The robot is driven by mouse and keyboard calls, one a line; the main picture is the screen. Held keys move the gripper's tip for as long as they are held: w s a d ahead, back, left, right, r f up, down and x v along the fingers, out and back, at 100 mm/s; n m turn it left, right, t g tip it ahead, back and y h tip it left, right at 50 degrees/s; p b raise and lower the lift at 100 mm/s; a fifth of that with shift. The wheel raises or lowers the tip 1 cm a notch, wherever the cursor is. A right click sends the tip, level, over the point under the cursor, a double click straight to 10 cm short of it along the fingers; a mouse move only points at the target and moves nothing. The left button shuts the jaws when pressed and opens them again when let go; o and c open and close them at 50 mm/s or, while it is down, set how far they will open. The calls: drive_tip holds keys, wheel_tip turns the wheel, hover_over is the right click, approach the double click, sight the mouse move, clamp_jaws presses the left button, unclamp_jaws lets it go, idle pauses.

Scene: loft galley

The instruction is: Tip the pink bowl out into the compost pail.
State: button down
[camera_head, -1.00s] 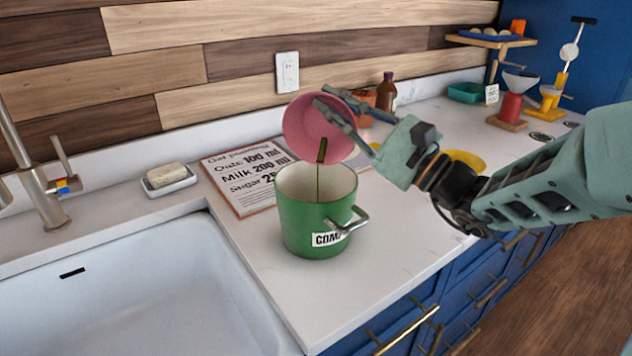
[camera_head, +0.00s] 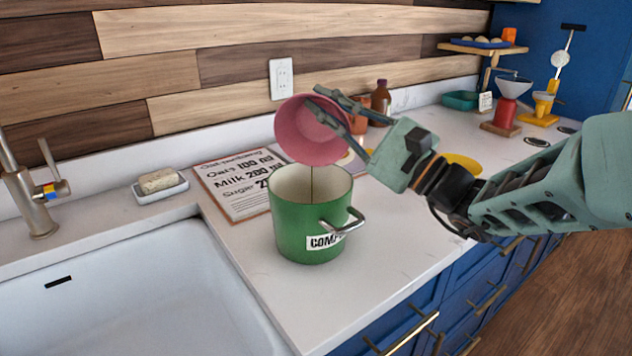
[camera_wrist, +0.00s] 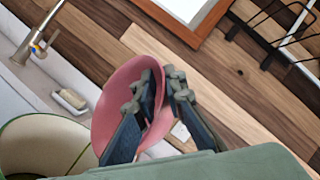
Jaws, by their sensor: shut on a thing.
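The pink bowl (camera_head: 300,132) is held tilted on its side above the green compost pail (camera_head: 297,225), its open side turned toward the pail and the camera. My gripper (camera_head: 326,103) is shut on the bowl's rim; in the wrist view my gripper (camera_wrist: 162,92) pinches the wall of the pink bowl (camera_wrist: 108,110). The pail stands upright on the counter near the sink, its mouth open. A thin dark line runs down from the bowl into the pail. The pail's rim (camera_wrist: 60,120) shows at lower left in the wrist view. The inside bottom of the pail is hidden.
A sink (camera_head: 150,290) with a faucet (camera_head: 35,195) lies left of the pail. A soap dish (camera_head: 160,190) and a recipe board (camera_head: 215,190) are behind. A brown bottle (camera_head: 381,98) and a yellow dish (camera_head: 462,163) stand to the right. The counter's front right is clear.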

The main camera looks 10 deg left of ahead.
drive_tip(key=shift+s, duration=0.1)
drive_tip(key=w+r+m+p, duration=0.1)
drive_tip(key=p, duration=0.2)
drive_tip(key=w+m+t+h+p, duration=0.1)
drive_tip(key=m+p, duration=0.1)
drive_tip(key=p, duration=0.2)
drive_tip(key=shift+w+f, duration=0.1)
drive_tip(key=shift+w, duration=0.1)
drive_tip(key=shift+w+f+m+h+p, duration=0.4)
drive_tip(key=shift+w+f+m, duration=0.2)
drive_tip(key=shift+w+f, duration=0.05)
